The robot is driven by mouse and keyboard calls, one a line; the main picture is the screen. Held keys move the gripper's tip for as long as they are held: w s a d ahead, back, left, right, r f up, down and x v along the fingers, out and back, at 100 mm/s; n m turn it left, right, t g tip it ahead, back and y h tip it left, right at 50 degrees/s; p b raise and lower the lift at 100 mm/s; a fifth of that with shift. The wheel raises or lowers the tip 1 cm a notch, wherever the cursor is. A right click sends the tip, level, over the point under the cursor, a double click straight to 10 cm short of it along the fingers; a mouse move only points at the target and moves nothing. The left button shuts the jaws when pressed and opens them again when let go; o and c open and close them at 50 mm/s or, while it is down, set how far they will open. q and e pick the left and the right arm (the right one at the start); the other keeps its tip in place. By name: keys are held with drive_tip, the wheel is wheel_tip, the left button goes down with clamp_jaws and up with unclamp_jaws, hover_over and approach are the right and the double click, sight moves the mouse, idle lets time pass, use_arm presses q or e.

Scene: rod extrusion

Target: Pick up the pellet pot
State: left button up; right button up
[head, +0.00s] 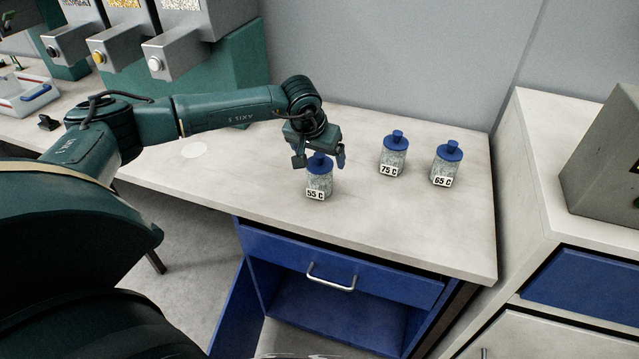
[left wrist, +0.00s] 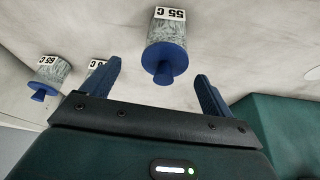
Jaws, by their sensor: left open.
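Three clear pellet pots with blue knobbed lids and white labels stand upright on the counter. The pot marked 55 C (head: 319,180) is nearest my left gripper (head: 319,162), whose open fingers are at its lid. In the left wrist view the 55 C pot (left wrist: 166,45) appears ahead, between the open fingers of the gripper (left wrist: 162,90), with nothing held. The 75 C pot (head: 393,158) and the 65 C pot (head: 445,167) stand to the right. In the left wrist view the 65 C pot (left wrist: 48,78) is at the left, and another is partly hidden behind a finger. My right gripper is not visible.
The pots stand on a pale counter (head: 240,192) with a blue drawer (head: 340,265) and open cabinet below. Grey dispensers (head: 180,50) with coloured knobs stand at the back left. A blue-handled tray (head: 28,95) is at the far left. A grey box (head: 610,165) stands on the right counter.

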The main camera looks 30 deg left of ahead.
sight(320, 164)
use_arm(q)
drive_tip(key=shift+a+p+x, duration=0.2)
drive_tip(key=shift+p+x, duration=0.1)
drive_tip(key=shift+x, duration=1.15)
drive_tip(key=shift+a+p+x, duration=0.15)
drive_tip(key=shift+p+x, duration=0.15)
drive_tip(key=shift+x, duration=1.15)
drive_tip(key=shift+s, duration=0.1)
drive_tip(key=shift+c, duration=0.6)
drive_tip(key=shift+r, duration=0.1)
drive_tip(key=c, duration=1.6)
